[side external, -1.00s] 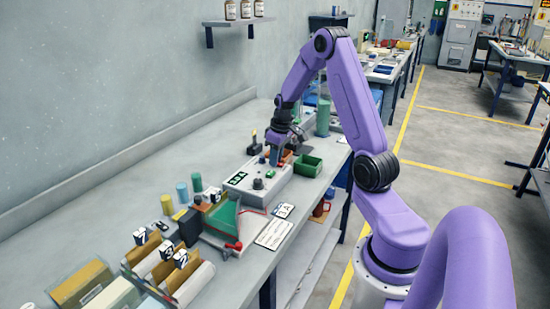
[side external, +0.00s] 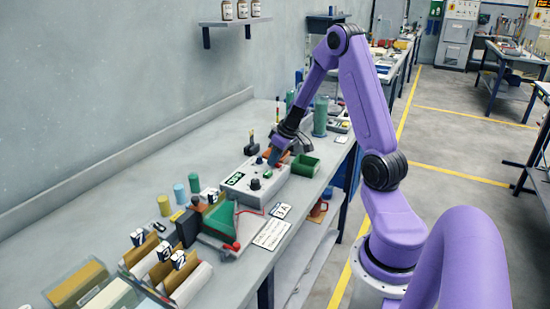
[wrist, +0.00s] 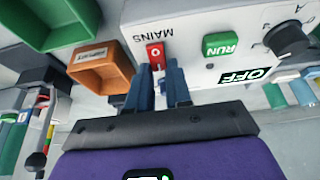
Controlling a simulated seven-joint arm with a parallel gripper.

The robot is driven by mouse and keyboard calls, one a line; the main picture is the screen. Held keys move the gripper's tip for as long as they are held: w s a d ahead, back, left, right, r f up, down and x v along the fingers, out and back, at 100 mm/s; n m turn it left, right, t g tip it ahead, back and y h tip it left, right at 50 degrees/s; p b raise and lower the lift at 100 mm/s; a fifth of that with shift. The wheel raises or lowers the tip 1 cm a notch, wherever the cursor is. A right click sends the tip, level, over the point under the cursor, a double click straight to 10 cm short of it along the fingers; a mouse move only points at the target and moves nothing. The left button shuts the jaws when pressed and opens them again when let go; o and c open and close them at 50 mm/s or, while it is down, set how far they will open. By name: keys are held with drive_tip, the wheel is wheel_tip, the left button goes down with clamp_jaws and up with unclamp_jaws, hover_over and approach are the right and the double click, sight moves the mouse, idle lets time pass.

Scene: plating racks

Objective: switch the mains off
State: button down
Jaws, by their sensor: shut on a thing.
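The light-grey power unit (side external: 257,187) stands on the bench. In the wrist view its panel (wrist: 205,75) shows upside down, with a red switch (wrist: 155,54) marked O beside the word MAINS. A green RUN button (wrist: 220,45) is to the right, and a display (wrist: 243,75) reads OFF. My gripper (wrist: 161,74) is at the red switch, its two fingers closed to a narrow gap at the switch's lower edge. In the side view my gripper (side external: 273,161) leans down to the far end of the unit and hides the switch.
A green bin (side external: 305,166) stands close to the right of my gripper. An orange tray (wrist: 103,72) lies beside the unit. A black knob (wrist: 288,40) stands up from the panel. Several coloured cylinders and a green wedge fixture (side external: 222,216) occupy the near bench.

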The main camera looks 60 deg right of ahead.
drive_tip(key=shift+w+a, duration=0.15)
drive_tip(key=c, duration=1)
unclamp_jaws()
drive_tip(key=shift+c, duration=0.2)
drive_tip(key=v, duration=1.7)
drive_tip(key=shift+r, duration=0.25)
drive_tip(key=s+a+f+n+g+y, duration=0.1)
drive_tip(key=a+n, duration=0.2)
drive_tip(key=a, duration=0.8)
drive_tip(key=s+a+f+n+g+y, duration=0.1)
drive_tip(key=a+f+n+g, duration=0.1)
drive_tip(key=a, duration=0.9)
drive_tip(key=s+a+f+n, duration=0.1)
drive_tip(key=s+a+n, duration=0.2)
drive_tip(key=s+a, duration=0.2)
drive_tip(key=s+a+f+n+g+h, duration=0.1)
drive_tip(key=s+a+n, duration=0.3)
drive_tip(key=s, duration=0.8)
drive_tip(key=shift+a+f+n+h, duration=0.3)
drive_tip(key=shift+a+f, duration=0.1)
drive_tip(key=shift+a, duration=0.7)
